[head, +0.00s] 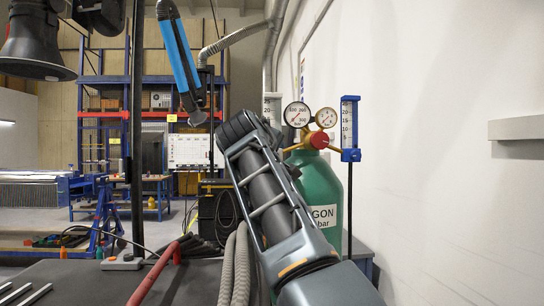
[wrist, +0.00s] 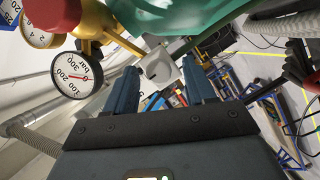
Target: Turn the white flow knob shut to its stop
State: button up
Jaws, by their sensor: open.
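The white flow knob (wrist: 158,68) shows in the wrist view, just below the green cylinder and between the ends of my gripper's two blue fingers. My gripper (wrist: 160,76) is open, with a finger to each side of the knob. I cannot tell whether either finger touches it. In the head view my dark arm covers the knob and my fingers.
The green gas cylinder (head: 318,185) carries two round gauges, a white one (head: 297,114) and a tan one (head: 326,117), and a red regulator knob (head: 319,140). A blue-framed flowmeter (head: 349,128) stands to the right. A white wall bounds the right side.

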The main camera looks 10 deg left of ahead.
jog(key=s+r+b, duration=0.1)
jog(key=s+b, duration=0.1)
jog(key=s, duration=0.5)
jog(key=shift+s+a+r, duration=0.15)
jog(key=shift+s+a, duration=0.15)
dwell(0.3)
